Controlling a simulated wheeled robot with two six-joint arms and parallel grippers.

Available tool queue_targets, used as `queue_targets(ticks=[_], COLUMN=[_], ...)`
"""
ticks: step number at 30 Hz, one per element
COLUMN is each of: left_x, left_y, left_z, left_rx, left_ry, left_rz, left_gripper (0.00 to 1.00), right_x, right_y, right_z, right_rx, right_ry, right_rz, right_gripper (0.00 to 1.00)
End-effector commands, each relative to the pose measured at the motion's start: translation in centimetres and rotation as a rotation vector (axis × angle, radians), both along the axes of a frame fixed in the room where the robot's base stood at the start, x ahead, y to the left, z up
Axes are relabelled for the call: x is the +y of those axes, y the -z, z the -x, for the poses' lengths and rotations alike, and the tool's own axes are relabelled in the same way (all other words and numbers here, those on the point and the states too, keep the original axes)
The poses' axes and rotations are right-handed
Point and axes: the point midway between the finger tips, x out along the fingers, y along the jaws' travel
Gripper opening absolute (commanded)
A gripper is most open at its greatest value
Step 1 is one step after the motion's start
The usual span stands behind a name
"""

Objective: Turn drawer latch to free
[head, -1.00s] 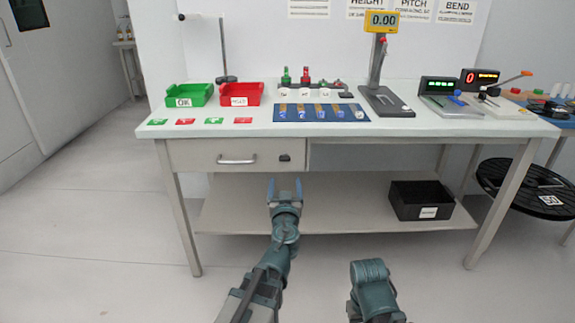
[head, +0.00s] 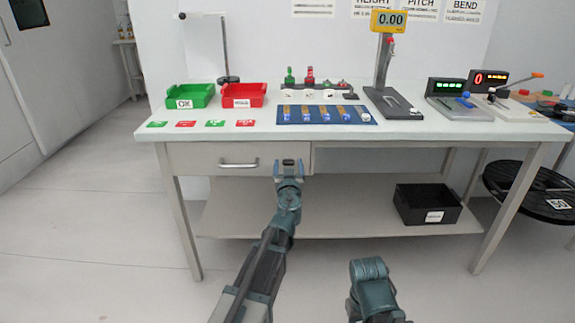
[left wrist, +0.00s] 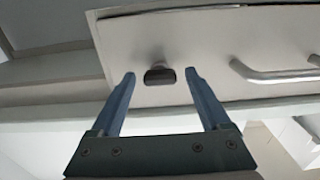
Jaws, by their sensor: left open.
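The drawer (head: 205,157) under the bench top is closed, with a silver bar handle (head: 239,164) on its front. The dark latch (head: 288,163) sits on the drawer front to the right of the handle. In the left wrist view the latch (left wrist: 159,76) is a short black knob lying crosswise. My left gripper (head: 288,168) is open in front of the latch. In the left wrist view its two blue fingers (left wrist: 158,84) stand on either side of the latch, with gaps on both sides. I cannot tell whether the tips reach the drawer front.
The bench top (head: 420,130) above the drawer carries a green bin (head: 190,96), a red bin (head: 243,95), a blue mat (head: 325,121) and gauges. A black bin (head: 427,203) stands on the lower shelf (head: 345,215). The floor in front is clear.

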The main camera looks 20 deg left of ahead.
Motion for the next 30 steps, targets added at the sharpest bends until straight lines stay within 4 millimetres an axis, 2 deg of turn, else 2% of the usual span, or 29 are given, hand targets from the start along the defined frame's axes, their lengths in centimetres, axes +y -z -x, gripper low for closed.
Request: queue_targets(ticks=[6, 19, 20, 30], left_x=[0.02, 0.01, 0.01, 0.00], left_y=[0.00, 0.00, 0.00, 0.00], left_z=[0.01, 0.01, 0.01, 0.02], left_rx=[0.000, 0.000, 0.000, 0.016], left_ry=[0.000, 0.000, 0.000, 0.000], left_rz=[0.000, 0.000, 0.000, -0.055], left_gripper=[0.80, 0.03, 0.00, 0.00], right_x=[0.00, 0.00, 0.00, 0.00], right_y=[0.00, 0.00, 0.00, 0.00], right_z=[0.00, 0.00, 0.00, 0.00], right_rx=[0.000, 0.000, 0.000, 0.000], right_ry=[0.000, 0.000, 0.000, 0.000], right_rz=[0.000, 0.000, 0.000, 0.000], right_gripper=[0.50, 0.50, 0.50, 0.50])
